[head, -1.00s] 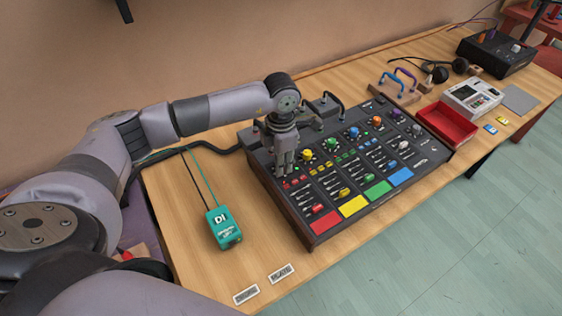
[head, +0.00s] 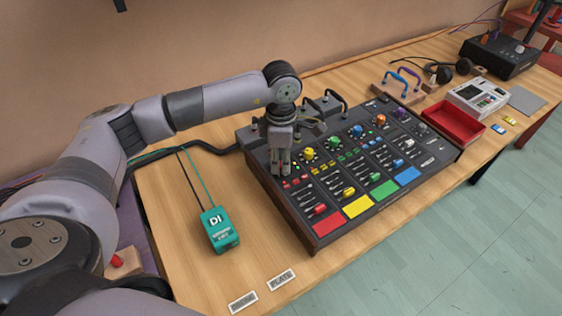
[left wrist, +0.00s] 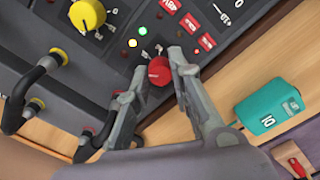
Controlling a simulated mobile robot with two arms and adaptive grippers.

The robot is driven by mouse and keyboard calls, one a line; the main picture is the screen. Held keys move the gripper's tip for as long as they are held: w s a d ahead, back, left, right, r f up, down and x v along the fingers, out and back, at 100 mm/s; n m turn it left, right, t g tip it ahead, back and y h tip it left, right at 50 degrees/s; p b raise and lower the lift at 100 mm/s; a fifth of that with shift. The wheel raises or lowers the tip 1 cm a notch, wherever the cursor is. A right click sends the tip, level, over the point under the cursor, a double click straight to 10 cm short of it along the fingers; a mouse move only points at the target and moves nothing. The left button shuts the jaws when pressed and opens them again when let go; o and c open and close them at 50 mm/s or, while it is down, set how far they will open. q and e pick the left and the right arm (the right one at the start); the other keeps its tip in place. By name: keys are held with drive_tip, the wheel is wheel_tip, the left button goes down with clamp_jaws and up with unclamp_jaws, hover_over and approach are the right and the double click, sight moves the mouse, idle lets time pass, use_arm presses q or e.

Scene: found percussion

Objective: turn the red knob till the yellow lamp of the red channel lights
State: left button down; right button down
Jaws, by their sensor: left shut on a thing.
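The red knob (left wrist: 159,71) is on the black mixing desk (head: 312,236), at the end of its knob row. My left gripper (head: 281,165) points down over that end of the desk. In the left wrist view my left gripper (left wrist: 158,61) is shut on the red knob, with a finger on either side. Two small lamps beside the knob look bright: one green (left wrist: 132,43) and one pale yellow (left wrist: 143,30). In the head view my gripper hides the red knob. My right gripper is out of view.
A yellow knob (head: 309,154) is beside the gripper. Black handles (head: 324,103) stand along the desk's back edge. A teal DI box (head: 218,229) with cables lies left of the desk. A red tray (head: 453,121) stands to its right. The wooden table's front left is mostly clear.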

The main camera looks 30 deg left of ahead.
sight(281, 164)
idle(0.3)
use_arm(q)
drive_tip(key=c, duration=1.4)
unclamp_jaws()
drive_tip(key=shift+r, duration=0.1)
wheel_tip(281, 164, up, 12)
drive_tip(key=shift+f, duration=0.1)
drive_tip(key=shift+s+f, duration=0.1)
